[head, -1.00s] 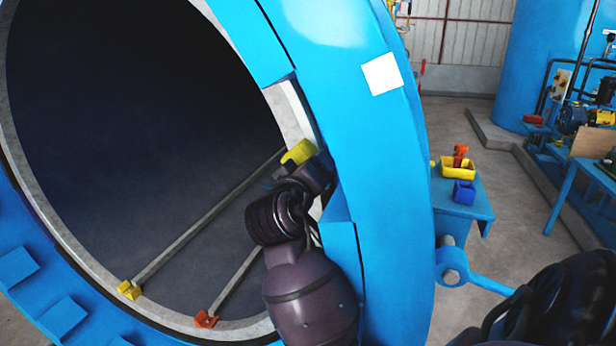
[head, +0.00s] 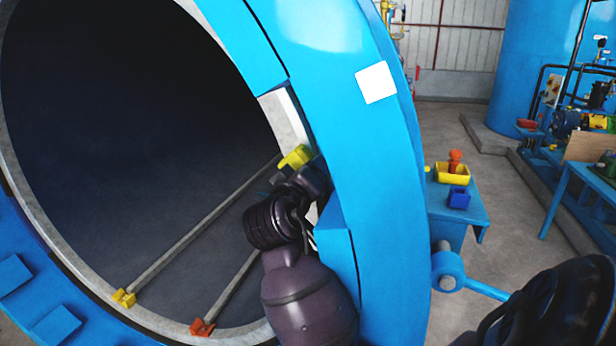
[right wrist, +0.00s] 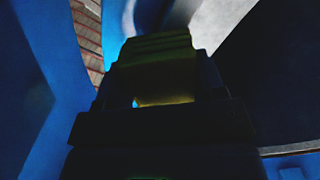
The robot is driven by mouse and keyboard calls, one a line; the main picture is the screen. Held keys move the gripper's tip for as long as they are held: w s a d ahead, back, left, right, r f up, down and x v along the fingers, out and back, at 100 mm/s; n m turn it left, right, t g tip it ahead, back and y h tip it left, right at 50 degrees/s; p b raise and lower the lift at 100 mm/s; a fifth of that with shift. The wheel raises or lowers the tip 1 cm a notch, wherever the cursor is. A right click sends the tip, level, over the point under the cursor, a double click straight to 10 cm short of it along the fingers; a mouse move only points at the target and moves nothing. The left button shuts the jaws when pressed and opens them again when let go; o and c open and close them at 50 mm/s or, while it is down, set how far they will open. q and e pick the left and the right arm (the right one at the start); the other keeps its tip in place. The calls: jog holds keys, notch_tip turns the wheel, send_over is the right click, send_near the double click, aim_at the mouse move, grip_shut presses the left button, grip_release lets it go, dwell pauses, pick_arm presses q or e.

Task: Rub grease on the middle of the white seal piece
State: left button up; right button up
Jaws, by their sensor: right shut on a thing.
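The white seal piece (head: 284,112) shows as a pale curved strip on the inner rim of the blue ring, in a gap between blue blocks. My right gripper (head: 303,168) is shut on a yellow block (head: 296,157) at the lower part of that strip. My gripper and wrist hide part of the strip there. In the right wrist view the yellow block (right wrist: 155,60) sits between the dark fingers, with a pale surface (right wrist: 235,25) beyond it. I cannot tell whether the block touches the seal. No grease can be made out. My left gripper is not in view.
The dark vessel opening (head: 120,150) lies left, with two rails ending in yellow (head: 123,298) and orange (head: 202,327) blocks. A white square (head: 376,82) is on the blue ring. Right of it, a blue side table (head: 455,212) bears a yellow tray (head: 453,176) and blue box (head: 459,198).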

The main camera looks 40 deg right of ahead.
aim_at(286, 97)
jog(key=shift+x, duration=0.8)
jog(key=shift+r, duration=0.15)
jog(key=shift+w+a+r+p, duration=0.2)
jog(key=shift+w+r+p, duration=0.05)
jog(key=shift+r+p, duration=0.45)
jog(key=shift+w+a+r+p, duration=0.15)
jog(key=shift+w+r+p, duration=0.1)
jog(key=shift+r+p, duration=0.45)
jog(key=shift+w+a+r+p, duration=0.15)
jog(key=shift+w+r+p, duration=0.1)
jog(key=shift+r+p, duration=0.35)
jog(key=shift+w+a+r+p, duration=0.1)
jog(key=shift+w+r+p, duration=0.15)
jog(key=shift+r+p, duration=0.35)
jog(key=shift+w+a+r+p, duration=0.1)
jog(key=shift+w+r+p, duration=0.25)
jog(key=shift+r+p, duration=0.35)
jog(key=shift+w+a+r, duration=0.1)
jog(key=shift+w+r, duration=0.15)
jog(key=shift+r, duration=0.4)
jog(key=shift+w+a+r, duration=0.15)
jog(key=shift+w+r, duration=0.1)
jog(key=shift+r, duration=0.35)
jog(key=shift+w+a+r, duration=0.1)
jog(key=shift+w+r, duration=0.15)
jog(key=shift+r, duration=0.4)
